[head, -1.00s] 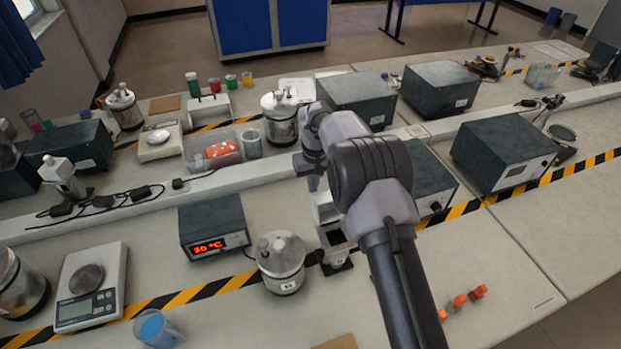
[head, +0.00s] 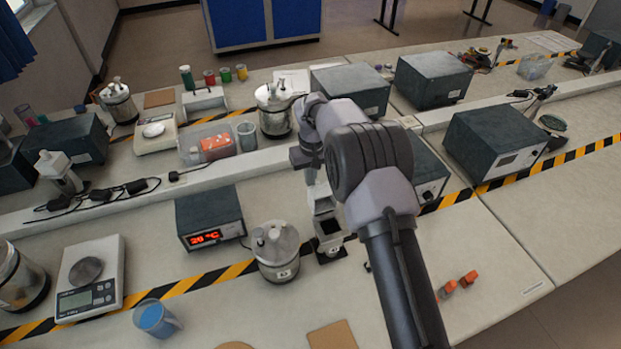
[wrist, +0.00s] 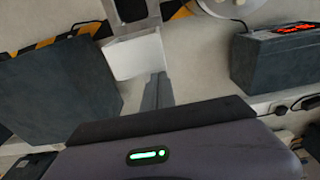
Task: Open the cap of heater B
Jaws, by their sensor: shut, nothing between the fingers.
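A small pale heater with a square dark opening (head: 328,227) stands just right of a lidded metal can; its label is too small to read. Its pale cap (head: 323,195) appears swung up at the back, away from the opening. In the wrist view the cap (wrist: 137,56) shows as a pale plate beside the dark opening (wrist: 130,9). My gripper (wrist: 157,88) is shut and empty, with its dark fingertips close to the cap; I cannot tell whether they touch. In the head view my wrist is above and behind the heater, and my arm hides part of the area.
The lidded metal can (head: 276,252) stands close at the left. A dark box with a red display (head: 210,217) is beyond it. Another dark box (head: 428,170) is at the right, partly behind my arm. A raised ledge (head: 215,180) runs behind. Bench at the right is mostly clear.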

